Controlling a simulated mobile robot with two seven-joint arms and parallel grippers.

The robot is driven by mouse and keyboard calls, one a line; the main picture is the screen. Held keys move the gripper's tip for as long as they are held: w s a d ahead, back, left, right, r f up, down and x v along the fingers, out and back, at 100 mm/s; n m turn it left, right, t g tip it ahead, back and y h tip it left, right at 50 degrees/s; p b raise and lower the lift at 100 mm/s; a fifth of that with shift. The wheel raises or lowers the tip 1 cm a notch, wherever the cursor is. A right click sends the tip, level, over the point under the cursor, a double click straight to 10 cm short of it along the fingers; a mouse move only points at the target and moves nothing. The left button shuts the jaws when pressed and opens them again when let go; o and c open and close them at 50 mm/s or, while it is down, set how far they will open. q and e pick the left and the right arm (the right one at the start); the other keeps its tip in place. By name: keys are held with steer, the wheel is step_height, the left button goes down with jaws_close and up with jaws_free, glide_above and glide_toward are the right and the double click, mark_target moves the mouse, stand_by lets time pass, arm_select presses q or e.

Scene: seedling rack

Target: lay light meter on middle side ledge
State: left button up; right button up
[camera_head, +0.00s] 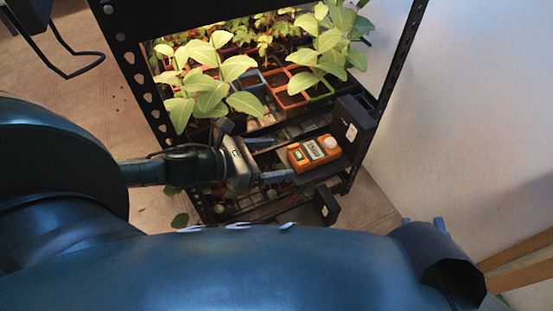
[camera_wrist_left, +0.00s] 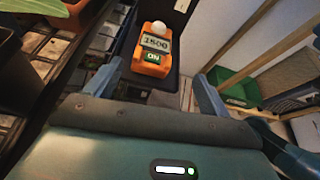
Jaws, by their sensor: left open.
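The light meter (camera_head: 314,152) is an orange box with a white dome and a lit display. It lies face up on a dark side ledge (camera_head: 341,165) of the rack, and nothing grips it. In the left wrist view the meter (camera_wrist_left: 152,52) is ahead of the fingers, on the dark ledge (camera_wrist_left: 178,84). My left gripper (camera_head: 269,159) is open and empty, just left of the meter and apart from it. Its fingers (camera_wrist_left: 152,100) stand wide on either side in the wrist view. Two blue tips at lower right seem to be my right gripper (camera_head: 423,223), mostly hidden.
The black seedling rack (camera_head: 135,65) holds leafy plants (camera_head: 210,80) in coloured pots behind my gripper. A dark upright plate (camera_head: 356,125) with a white label borders the ledge. A lower labelled plate (camera_head: 326,205) sits beneath. A green bin (camera_wrist_left: 235,88) stands at right in the wrist view.

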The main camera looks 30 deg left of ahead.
arm_select(q)
steer(key=s+d+r+m+t+y, duration=0.1)
steer(key=s+d+r+m+t, duration=0.1)
steer(key=m, duration=1.5)
steer(key=s+d+r+m+t+y, duration=0.1)
steer(key=s+d+r+m+t, duration=0.2)
steer(key=m, duration=1.5)
steer(key=s+d+r, duration=0.2)
steer(key=d+r, duration=0.1)
steer(key=d, duration=0.1)
steer(key=shift+m+t, duration=0.3)
steer(key=shift+s+a, duration=0.1)
steer(key=shift+s, duration=0.05)
